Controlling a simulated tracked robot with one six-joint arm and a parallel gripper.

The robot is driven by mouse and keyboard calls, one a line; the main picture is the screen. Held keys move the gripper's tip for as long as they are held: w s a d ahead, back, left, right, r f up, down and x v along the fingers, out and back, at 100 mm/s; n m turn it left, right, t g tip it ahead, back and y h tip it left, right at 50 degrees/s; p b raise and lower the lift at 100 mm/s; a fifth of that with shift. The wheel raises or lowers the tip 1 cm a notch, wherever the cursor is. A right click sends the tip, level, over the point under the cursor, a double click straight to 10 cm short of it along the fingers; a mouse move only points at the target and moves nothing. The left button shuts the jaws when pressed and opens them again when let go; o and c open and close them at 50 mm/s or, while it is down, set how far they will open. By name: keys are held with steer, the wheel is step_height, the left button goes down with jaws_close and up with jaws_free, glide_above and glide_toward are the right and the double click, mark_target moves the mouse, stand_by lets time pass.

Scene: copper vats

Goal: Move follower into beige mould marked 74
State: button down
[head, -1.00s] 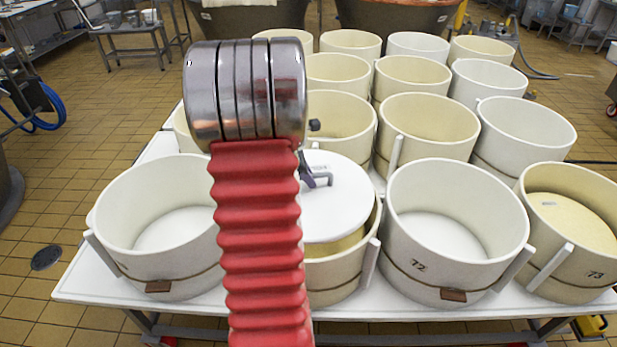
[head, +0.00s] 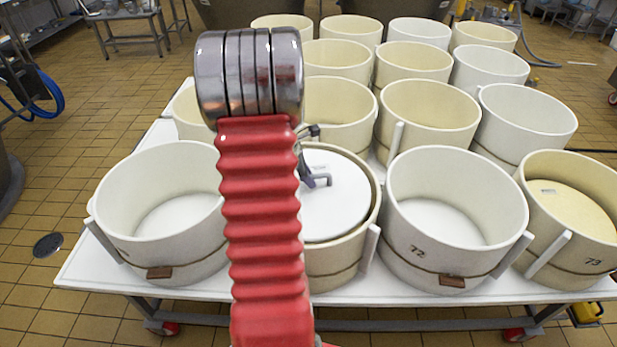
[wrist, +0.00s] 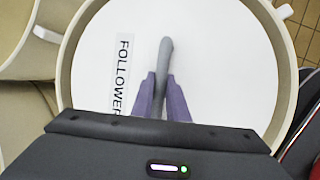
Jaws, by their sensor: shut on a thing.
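The follower (head: 333,215) is a white disc with a grey handle and a printed FOLLOWER label, which reads clearly in the wrist view (wrist: 122,75). My gripper (head: 318,182) is shut on the handle; its purple fingers pinch it in the wrist view (wrist: 163,90). The follower is at the mouth of a front-row mould (head: 335,288), with the rim showing around its right side. I cannot tell whether it rests on anything. My red-sleeved arm hides the left of this mould and any number there. I can read no 74 on any mould.
White mould 72 (head: 445,255) stands right of the follower, and beige mould 73 (head: 565,262) stands beyond it. A white mould (head: 170,255) is at the left. Several more moulds fill the table (head: 90,265) behind.

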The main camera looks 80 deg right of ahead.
steer(key=shift+f, duration=4.25)
steer(key=shift+f, duration=0.75)
steer(key=c, duration=1.6)
jaws_free()
steer(key=shift+c, duration=0.2)
steer(key=shift+f, duration=0.15)
steer(key=shift+v, duration=0.85)
steer(key=v, duration=1.2)
